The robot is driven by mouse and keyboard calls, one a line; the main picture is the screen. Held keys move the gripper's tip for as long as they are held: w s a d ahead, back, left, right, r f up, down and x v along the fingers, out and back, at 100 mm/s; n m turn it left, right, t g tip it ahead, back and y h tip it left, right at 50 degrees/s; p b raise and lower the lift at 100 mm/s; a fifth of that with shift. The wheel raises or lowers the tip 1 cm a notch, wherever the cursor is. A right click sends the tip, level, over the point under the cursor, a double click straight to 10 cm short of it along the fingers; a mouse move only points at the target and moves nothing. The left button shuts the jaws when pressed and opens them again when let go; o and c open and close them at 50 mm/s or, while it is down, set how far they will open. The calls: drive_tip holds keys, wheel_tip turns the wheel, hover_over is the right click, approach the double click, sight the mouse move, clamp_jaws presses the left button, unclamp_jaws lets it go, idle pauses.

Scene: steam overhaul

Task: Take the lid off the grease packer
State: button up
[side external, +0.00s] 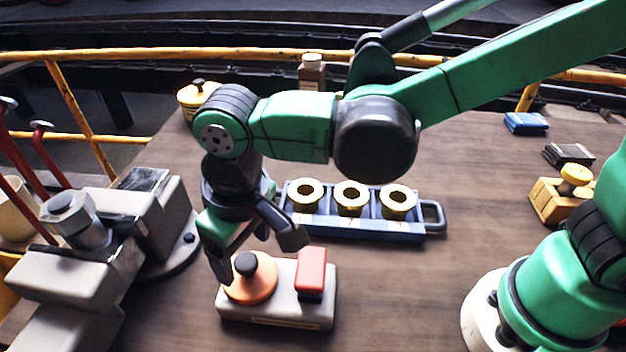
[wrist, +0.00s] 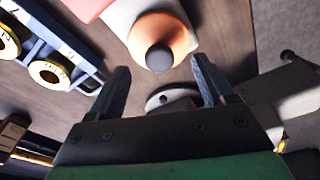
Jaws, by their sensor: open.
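The grease packer (side external: 275,311) is a light grey block on the table. An orange round lid (side external: 254,284) with a black knob (side external: 246,264) sits on its left part, and a red block (side external: 311,271) stands on its right part. In the wrist view the orange lid (wrist: 163,28) and its dark knob (wrist: 159,57) show near the top, the knob lining up between the fingertips. My gripper (side external: 257,254) is open and empty, close above the lid, with one finger by the lid's left side. In the wrist view my gripper's fingers (wrist: 161,66) stand apart. I cannot tell their exact height over the knob.
A blue tray (side external: 378,230) with three brass rings stands just behind the packer. A grey machine (side external: 165,225) with red-handled levers is at the left. A yellow pot (side external: 190,97) and a brown bottle (side external: 312,73) stand at the back.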

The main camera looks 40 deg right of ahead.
sight(246, 261)
drive_tip(key=shift+w+f, duration=0.2)
drive_tip(key=shift+f, duration=1.45)
drive_tip(key=shift+c, duration=0.2)
clamp_jaws()
